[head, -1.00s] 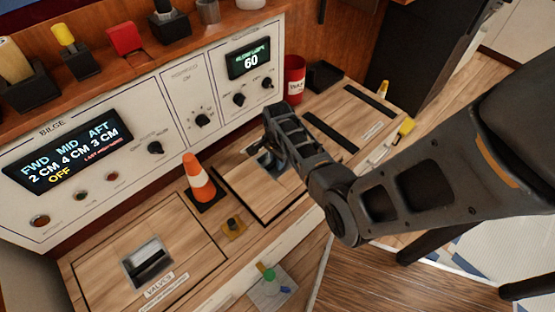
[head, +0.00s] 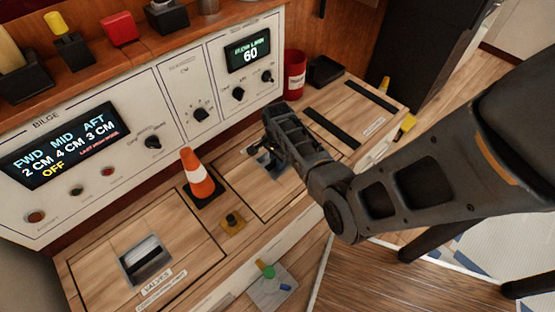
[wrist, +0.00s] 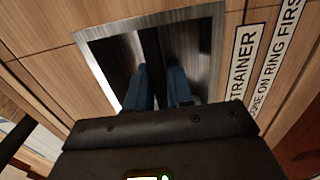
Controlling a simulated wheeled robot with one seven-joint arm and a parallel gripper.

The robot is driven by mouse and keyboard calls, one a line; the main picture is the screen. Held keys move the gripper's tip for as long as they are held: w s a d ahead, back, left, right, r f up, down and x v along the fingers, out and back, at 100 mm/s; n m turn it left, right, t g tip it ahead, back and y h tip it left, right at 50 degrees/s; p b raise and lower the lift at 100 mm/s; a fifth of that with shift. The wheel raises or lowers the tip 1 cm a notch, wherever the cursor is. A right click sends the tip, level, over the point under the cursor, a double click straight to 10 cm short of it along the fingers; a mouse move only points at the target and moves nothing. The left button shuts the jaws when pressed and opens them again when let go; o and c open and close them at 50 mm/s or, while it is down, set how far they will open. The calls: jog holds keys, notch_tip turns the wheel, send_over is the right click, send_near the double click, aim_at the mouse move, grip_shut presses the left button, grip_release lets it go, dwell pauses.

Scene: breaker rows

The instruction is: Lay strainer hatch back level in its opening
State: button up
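The strainer hatch (head: 252,191) is a square wooden panel in the middle of the counter, right of the orange cone. In the head view it looks about level in its opening, with only a thin dark outline around it. Its square metal recess (wrist: 211,50) shows in the wrist view, with a dark lifting ring (wrist: 152,50) across it. My gripper (wrist: 163,88) reaches into the recess, its blue fingers on either side of the ring and seemingly closed on it. In the head view my gripper (head: 268,163) is over the hatch, and my arm hides the hatch's right part.
The valves hatch (head: 110,255) lies further left. A red cup (head: 294,84) stands behind, and two black strips (head: 332,128) lie to the right.

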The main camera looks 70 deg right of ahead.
jog(key=o, duration=0.5)
jog(key=shift+s+a, duration=0.1)
notch_tip(320, 180, up, 8)
jog(key=shift+f+p, duration=0.1)
jog(key=shift+p, duration=1.05)
